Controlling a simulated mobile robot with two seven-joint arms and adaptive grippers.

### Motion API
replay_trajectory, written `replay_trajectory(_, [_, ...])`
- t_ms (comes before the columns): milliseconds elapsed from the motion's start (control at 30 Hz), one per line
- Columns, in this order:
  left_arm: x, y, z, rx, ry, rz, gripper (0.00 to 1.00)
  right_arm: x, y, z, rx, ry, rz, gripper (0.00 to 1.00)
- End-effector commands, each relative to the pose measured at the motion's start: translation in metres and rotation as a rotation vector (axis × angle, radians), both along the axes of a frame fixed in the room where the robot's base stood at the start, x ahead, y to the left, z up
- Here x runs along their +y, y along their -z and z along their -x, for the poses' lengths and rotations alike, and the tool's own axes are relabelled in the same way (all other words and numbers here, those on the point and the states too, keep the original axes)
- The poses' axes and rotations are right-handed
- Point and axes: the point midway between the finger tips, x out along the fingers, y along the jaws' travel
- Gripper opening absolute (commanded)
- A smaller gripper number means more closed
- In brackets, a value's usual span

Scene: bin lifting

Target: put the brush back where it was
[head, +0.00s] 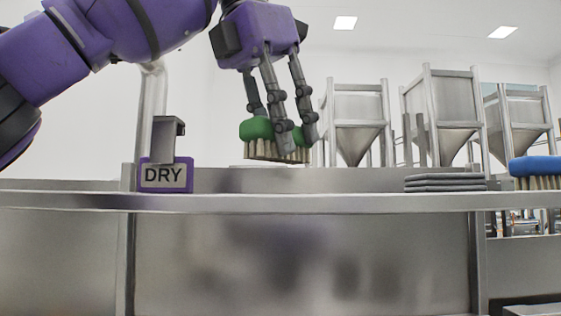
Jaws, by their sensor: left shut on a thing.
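A green brush (257,129) with pale bristles is held in my left gripper (288,135). The gripper's dark fingers are shut around it and hide part of its green body. The bristles point down, and the brush is held above the metal ledge, left of the picture's middle. A purple-framed sign reading DRY (166,176) with a grey metal hook or bracket (167,137) above it stands at the ledge, left of the brush. My right gripper is not in view.
A blue brush (537,167) is at the right edge. A stack of grey folded cloths or pads (445,183) lies on the metal ledge (300,202) at the right. Metal hoppers (358,118) stand behind. The ledge between the sign and the stack looks clear.

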Motion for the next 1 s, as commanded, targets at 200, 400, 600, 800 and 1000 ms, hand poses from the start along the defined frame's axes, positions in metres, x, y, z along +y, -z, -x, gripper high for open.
replay_trajectory(200, [0.000,0.021,-0.010,0.000,0.000,-0.003,0.10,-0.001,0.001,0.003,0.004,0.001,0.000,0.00])
replay_trajectory(400, [0.000,0.040,-0.009,0.000,-0.001,0.000,0.10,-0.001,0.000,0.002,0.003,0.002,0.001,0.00])
replay_trajectory(600, [-0.001,0.042,-0.009,0.000,-0.001,0.002,0.10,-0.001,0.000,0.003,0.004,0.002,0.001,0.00])
replay_trajectory(800, [-0.001,0.044,-0.009,0.002,-0.001,0.000,0.37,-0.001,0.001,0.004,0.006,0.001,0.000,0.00])
replay_trajectory(1000, [-0.001,0.044,-0.009,0.002,-0.001,0.000,0.53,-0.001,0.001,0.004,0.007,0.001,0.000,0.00])
